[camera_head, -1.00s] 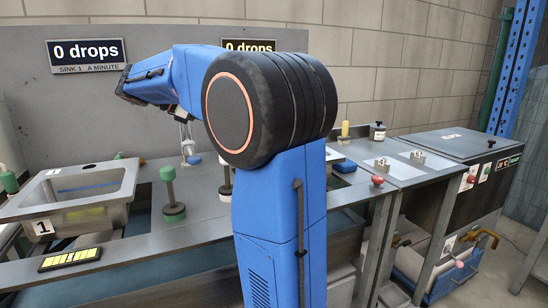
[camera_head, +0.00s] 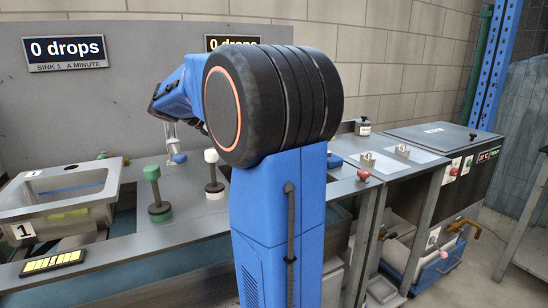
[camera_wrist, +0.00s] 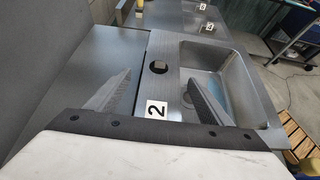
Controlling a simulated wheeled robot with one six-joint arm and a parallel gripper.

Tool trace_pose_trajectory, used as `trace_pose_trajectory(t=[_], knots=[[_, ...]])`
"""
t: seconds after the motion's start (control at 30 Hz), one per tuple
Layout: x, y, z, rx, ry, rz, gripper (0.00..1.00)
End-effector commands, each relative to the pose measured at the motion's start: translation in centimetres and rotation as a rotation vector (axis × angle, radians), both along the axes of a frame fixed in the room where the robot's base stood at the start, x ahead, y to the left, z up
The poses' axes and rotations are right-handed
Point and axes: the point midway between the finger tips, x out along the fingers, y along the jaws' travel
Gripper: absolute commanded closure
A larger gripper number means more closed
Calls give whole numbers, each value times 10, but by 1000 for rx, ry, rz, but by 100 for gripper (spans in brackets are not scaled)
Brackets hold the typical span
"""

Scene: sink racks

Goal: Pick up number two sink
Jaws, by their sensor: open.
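The number two sink (camera_wrist: 181,66) is a grey basin with a dark round hole in its rim and a white "2" label (camera_wrist: 155,111). In the wrist view it lies below my gripper (camera_wrist: 158,74), whose two fingers are spread and empty. The label shows between the fingers. The right finger covers part of the basin's near-left side. I cannot tell how high the fingers are above the rim. In the head view this sink is hidden behind my arm.
The number one sink (camera_head: 106,184) stands at left with a "1" label (camera_head: 22,231). A green-topped post (camera_head: 152,173) and a white-topped post (camera_head: 213,168) rise from the counter.

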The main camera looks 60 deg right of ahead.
Motion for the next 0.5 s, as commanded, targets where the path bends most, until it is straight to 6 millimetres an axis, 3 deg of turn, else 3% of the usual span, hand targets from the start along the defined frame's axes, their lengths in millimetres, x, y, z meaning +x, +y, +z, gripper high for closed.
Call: trace_pose_trajectory(t=[0.3, 0.5], knots=[[-19, -29, -20, -1, 1, -2, 27], [-21, -33, -23, -1, 0, 0, 27]])
